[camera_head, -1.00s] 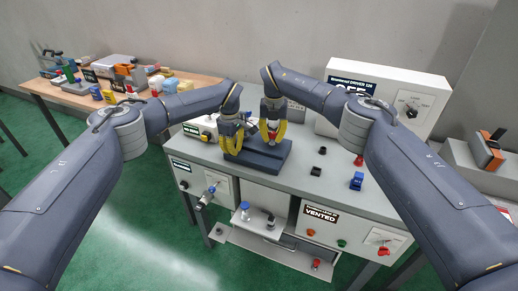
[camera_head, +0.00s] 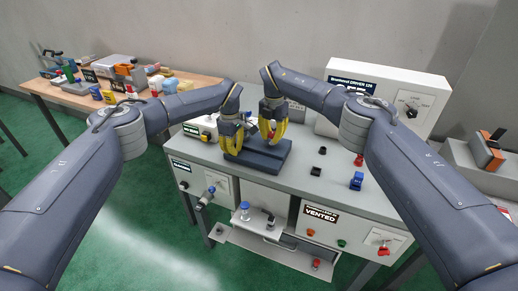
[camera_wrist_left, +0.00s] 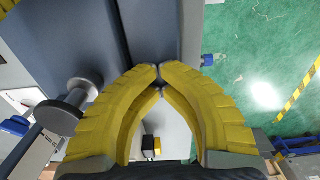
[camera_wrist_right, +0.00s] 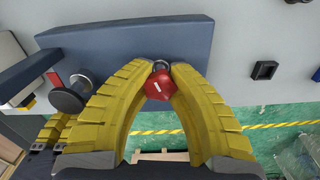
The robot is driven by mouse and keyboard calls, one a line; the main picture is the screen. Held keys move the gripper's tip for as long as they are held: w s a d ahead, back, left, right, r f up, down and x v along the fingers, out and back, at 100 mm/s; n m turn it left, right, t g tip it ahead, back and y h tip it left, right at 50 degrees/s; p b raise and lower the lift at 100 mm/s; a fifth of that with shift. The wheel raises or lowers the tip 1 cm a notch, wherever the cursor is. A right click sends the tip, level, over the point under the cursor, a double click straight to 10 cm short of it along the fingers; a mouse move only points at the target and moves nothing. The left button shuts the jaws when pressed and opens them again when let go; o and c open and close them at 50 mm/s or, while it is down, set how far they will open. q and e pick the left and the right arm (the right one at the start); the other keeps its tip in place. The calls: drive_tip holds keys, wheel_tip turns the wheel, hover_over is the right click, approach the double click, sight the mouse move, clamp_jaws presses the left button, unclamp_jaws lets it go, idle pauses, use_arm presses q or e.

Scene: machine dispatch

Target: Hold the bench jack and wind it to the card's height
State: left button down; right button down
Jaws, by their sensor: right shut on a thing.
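The bench jack (camera_head: 262,160) is a dark blue-grey block on the grey bench, below both grippers. A red knob (camera_wrist_right: 160,85) with a white mark, on a short metal shaft, is pinched between the fingertips of my right gripper (camera_head: 270,132). A grey spool-like post (camera_wrist_right: 72,96) stands beside it. My left gripper (camera_head: 231,142) is at the jack's left end. In the left wrist view its yellow fingertips (camera_wrist_left: 160,72) meet in front of the dark jack body (camera_wrist_left: 150,30), and I see nothing between them. I cannot make out the card.
A white driver box (camera_head: 390,100) stands at the back right. A black square socket (camera_head: 316,171) and a blue block (camera_head: 356,181) lie right of the jack. Controls and an open shelf (camera_head: 275,243) are at the bench front. A cluttered wooden table (camera_head: 60,88) is at the left.

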drive_tip(key=m, duration=0.3)
drive_tip(key=shift+a+r+m, duration=0.15)
drive_tip(key=shift+a+m, duration=0.1)
drive_tip(key=shift+m, duration=0.15)
drive_tip(key=m, duration=0.5)
drive_tip(key=shift+a, duration=0.1)
idle(0.4)
drive_tip(key=m, duration=0.5)
drive_tip(key=shift+a, duration=0.1)
idle(0.4)
drive_tip(key=m, duration=0.5)
